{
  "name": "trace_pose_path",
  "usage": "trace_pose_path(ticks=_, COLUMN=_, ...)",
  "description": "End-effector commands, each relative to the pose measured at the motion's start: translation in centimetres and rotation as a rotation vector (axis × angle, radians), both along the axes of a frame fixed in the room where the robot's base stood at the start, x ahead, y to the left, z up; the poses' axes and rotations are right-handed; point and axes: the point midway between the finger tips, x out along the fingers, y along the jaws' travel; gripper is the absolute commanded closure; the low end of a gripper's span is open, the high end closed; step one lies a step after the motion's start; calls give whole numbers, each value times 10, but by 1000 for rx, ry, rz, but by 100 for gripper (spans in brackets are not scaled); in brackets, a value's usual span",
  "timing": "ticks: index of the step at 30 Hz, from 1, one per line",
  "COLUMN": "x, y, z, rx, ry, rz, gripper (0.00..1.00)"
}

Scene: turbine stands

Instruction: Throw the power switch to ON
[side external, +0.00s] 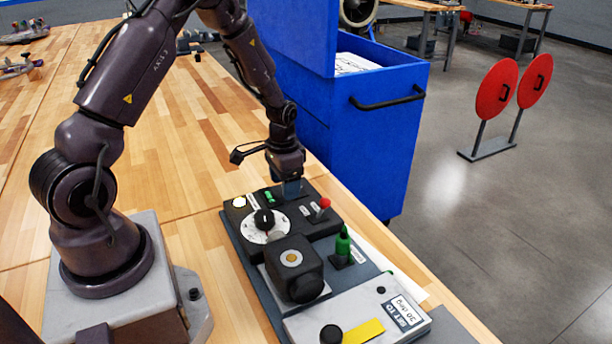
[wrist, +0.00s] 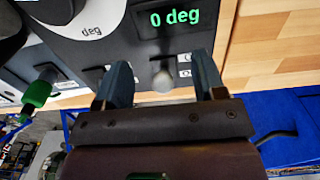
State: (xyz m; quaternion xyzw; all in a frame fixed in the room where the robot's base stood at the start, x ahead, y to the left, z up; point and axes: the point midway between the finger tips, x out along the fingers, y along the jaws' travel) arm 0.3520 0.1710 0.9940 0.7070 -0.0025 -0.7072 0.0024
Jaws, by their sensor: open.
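My gripper (side external: 291,188) is over the far end of the dark control panel (side external: 245,208), pointing down. In the wrist view my gripper (wrist: 162,82) is open, and its two fingers stand apart with nothing held. A short toggle with a rounded grey end (wrist: 162,80) shows between the fingers, apparently clear of both. Two small white labels (wrist: 185,66) sit beside it, too small to read. A red-tipped lever (side external: 324,203) stands on the panel in the side view. I cannot tell whether it is that same toggle, or its ON side.
A black knob (side external: 265,219) on a white dial, a black box (side external: 293,268) and a green-topped part (side external: 342,243) stand nearby. The display (wrist: 175,18) reads 0 deg. A blue cabinet (side external: 390,140) stands beyond the table edge. The wooden tabletop (side external: 190,130) behind is mostly clear.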

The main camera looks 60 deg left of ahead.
Motion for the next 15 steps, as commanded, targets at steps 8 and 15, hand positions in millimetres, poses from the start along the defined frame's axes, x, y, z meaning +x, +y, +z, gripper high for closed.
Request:
trace_pose_path(ticks=8, x=0, y=0, z=24, rx=0, ry=-1, rz=0, gripper=36)
trace_pose_path(ticks=15, x=0, y=0, z=43, rx=1, ry=-3, rz=0, gripper=36)
